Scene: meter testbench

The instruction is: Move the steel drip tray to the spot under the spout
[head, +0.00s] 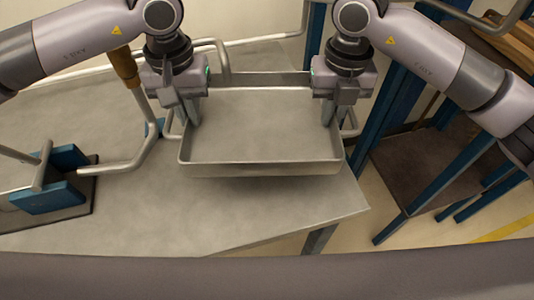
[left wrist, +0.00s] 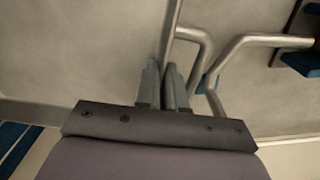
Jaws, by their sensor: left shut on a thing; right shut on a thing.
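The steel drip tray (head: 262,158) is a shallow, empty rectangular pan at the middle of the head view, over the right part of the grey bench. My left gripper (head: 191,115) is shut on its left side, and my right gripper (head: 328,114) is shut on its right side. In the left wrist view, my left fingers (left wrist: 168,82) close at the tray's side edge, beside a bent side handle (left wrist: 205,50). Whether the tray touches the bench is unclear. I cannot tell for certain which pipe is the spout.
A bent grey pipe (head: 142,150) with a brown sleeve (head: 126,66) stands left of the tray, near a blue block fixture (head: 48,187). The bench (head: 230,222) is bare in front. A dark blue-legged stand (head: 420,170) is at the right.

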